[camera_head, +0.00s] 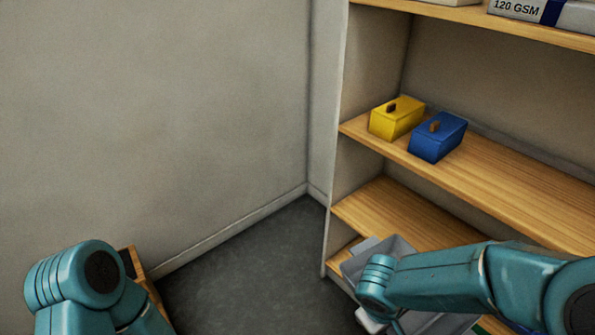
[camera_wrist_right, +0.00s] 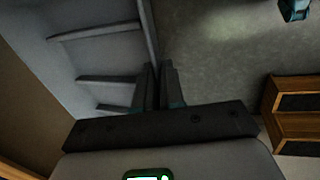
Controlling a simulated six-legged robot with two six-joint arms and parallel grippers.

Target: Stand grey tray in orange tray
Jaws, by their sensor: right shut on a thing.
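The grey tray (camera_head: 398,246) shows at the lower right of the head view, in front of the shelves and partly hidden behind my right arm. In the right wrist view the grey tray (camera_wrist_right: 105,62) fills the upper left, with its dividers showing. My right gripper (camera_wrist_right: 160,82) is shut on a wall of this tray and holds it off the floor. The gripper's fingers are hidden in the head view. My left arm comes in at the lower left of the head view, but its gripper is out of view. I cannot make out an orange tray in either view.
A shelf unit (camera_head: 490,185) stands at the right, with a yellow box (camera_head: 396,122) and a blue box (camera_head: 437,138) on it. A labelled pack (camera_head: 545,12) lies on the top shelf. A wooden cabinet (camera_wrist_right: 292,107) stands at the right of the wrist view. Dark floor (camera_head: 255,265) lies clear between.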

